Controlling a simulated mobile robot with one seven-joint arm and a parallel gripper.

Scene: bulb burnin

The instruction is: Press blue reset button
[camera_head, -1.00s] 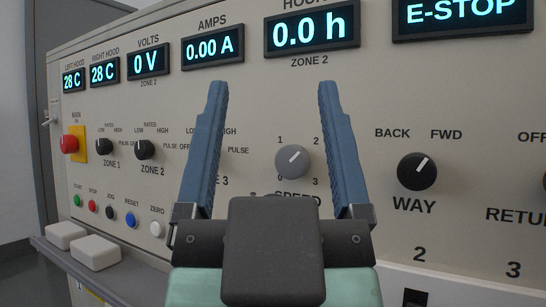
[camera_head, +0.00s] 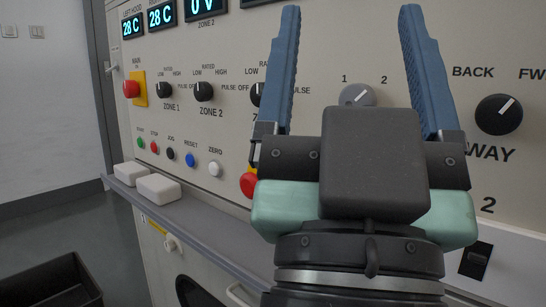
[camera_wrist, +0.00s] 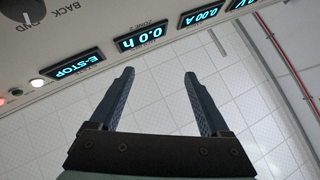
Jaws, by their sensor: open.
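The blue reset button (camera_head: 190,159) sits on the cream panel under the label RESET, between the black JOG button (camera_head: 171,154) and the white ZERO button (camera_head: 215,168). My gripper (camera_head: 350,15) is open and empty, its two blue fingers pointing up in front of the panel, well to the right of the blue button and apart from it. In the wrist view my gripper (camera_wrist: 160,75) shows both fingers spread, with the panel's displays above them. The blue button does not show in the wrist view.
Green START (camera_head: 141,143) and red STOP (camera_head: 154,147) buttons are left of JOG. A red main knob (camera_head: 132,89) sits above. A grey ledge (camera_head: 205,218) holds two white blocks (camera_head: 157,188) below the buttons. A dark bin (camera_head: 48,288) stands at lower left.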

